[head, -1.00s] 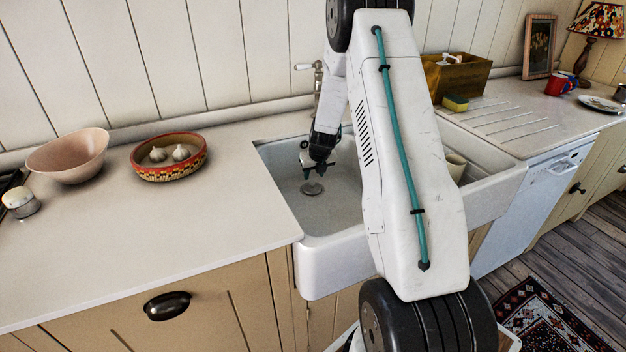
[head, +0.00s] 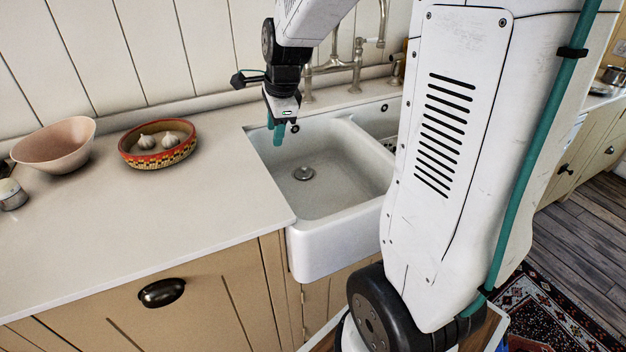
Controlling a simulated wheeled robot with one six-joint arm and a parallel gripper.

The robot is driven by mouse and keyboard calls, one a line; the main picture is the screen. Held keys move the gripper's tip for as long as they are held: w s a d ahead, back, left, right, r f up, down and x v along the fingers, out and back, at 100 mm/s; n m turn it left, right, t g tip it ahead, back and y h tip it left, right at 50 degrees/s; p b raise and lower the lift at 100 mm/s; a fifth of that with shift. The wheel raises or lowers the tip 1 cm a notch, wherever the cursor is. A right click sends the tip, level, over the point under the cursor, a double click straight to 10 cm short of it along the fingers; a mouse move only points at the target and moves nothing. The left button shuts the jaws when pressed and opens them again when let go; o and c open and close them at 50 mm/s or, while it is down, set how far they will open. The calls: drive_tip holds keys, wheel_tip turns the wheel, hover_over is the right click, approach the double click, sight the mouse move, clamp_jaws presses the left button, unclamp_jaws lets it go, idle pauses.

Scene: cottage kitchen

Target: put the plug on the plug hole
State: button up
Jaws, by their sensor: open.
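A small round grey metal piece (head: 303,173) lies on the floor of the left sink basin. It looks like the plug on the plug hole, with a darker middle, but it is too small to tell how exactly it is seated. My gripper (head: 276,133) is raised above the left part of the sink, up and to the left of the plug in the picture. Its teal fingers point down, open, with nothing visible between them. The gripper is clear of the plug.
The white sink (head: 333,248) has a second basin on the right, partly hidden by my arm. A tap (head: 352,66) stands behind it. On the left counter are a bowl with garlic (head: 158,158), a pink bowl (head: 55,146) and a small jar (head: 12,194). The front counter is clear.

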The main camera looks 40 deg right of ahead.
drive_tip(key=s+a+r+n, duration=0.2)
drive_tip(key=s+a+n, duration=0.2)
drive_tip(key=s+n, duration=0.3)
drive_tip(key=s+a+r+n+g, duration=0.1)
drive_tip(key=s+a+r+n, duration=0.1)
drive_tip(key=s+a+n, duration=0.2)
drive_tip(key=s+a+r+n+g, duration=0.1)
drive_tip(key=s+a+n, duration=0.3)
drive_tip(key=s+n, duration=0.7)
drive_tip(key=s+r, duration=0.1)
drive_tip(key=s, duration=0.3)
drive_tip(key=shift+d, duration=0.1)
